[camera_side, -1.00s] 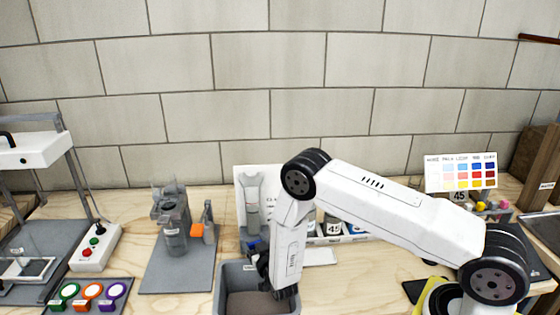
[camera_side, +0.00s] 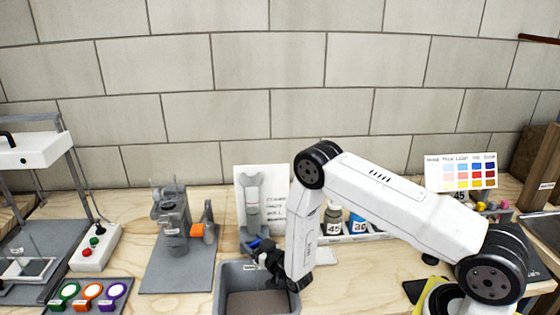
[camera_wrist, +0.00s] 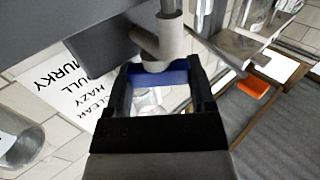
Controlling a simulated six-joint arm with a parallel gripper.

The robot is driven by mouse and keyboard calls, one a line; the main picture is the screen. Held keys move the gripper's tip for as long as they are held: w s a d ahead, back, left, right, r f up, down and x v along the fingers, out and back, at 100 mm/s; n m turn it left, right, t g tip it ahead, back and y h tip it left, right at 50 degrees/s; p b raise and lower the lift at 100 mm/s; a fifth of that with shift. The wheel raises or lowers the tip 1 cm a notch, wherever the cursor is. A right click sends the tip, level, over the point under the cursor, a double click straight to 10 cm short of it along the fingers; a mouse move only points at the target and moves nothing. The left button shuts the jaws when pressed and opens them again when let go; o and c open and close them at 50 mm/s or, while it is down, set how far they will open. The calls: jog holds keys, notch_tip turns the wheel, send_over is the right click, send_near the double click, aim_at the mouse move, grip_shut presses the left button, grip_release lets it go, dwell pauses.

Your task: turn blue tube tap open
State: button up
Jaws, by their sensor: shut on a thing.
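The blue tap (camera_side: 254,243) sits low on the grey tube stand (camera_side: 252,210), in front of a white card. In the wrist view the tap shows as a blue bar (camera_wrist: 160,76) below a grey pipe fitting (camera_wrist: 165,38). My gripper (camera_side: 262,248) is at the tap, just above the back of the grey bin. In the wrist view my gripper (camera_wrist: 158,78) has one black finger at each end of the blue bar and is shut on it. The tap's inner parts are hidden.
The open grey bin (camera_side: 224,290) stands below my gripper. Numbered bottles (camera_side: 333,222) stand in a white rack to the right. A grey device with an orange part (camera_side: 197,230) stands left. The word card (camera_wrist: 75,88) is beside the tap in the wrist view.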

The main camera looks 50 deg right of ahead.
aim_at(256, 244)
jog(key=o, duration=1.2)
jog(key=shift+s, duration=0.1)
jog(key=shift+s+a, duration=0.15)
jog(key=shift+s, duration=0.65)
jog(key=s, duration=0.3)
jog(key=shift+s+a, duration=0.2)
notch_tip(256, 244, up, 7)
jog(key=shift+w, duration=0.1)
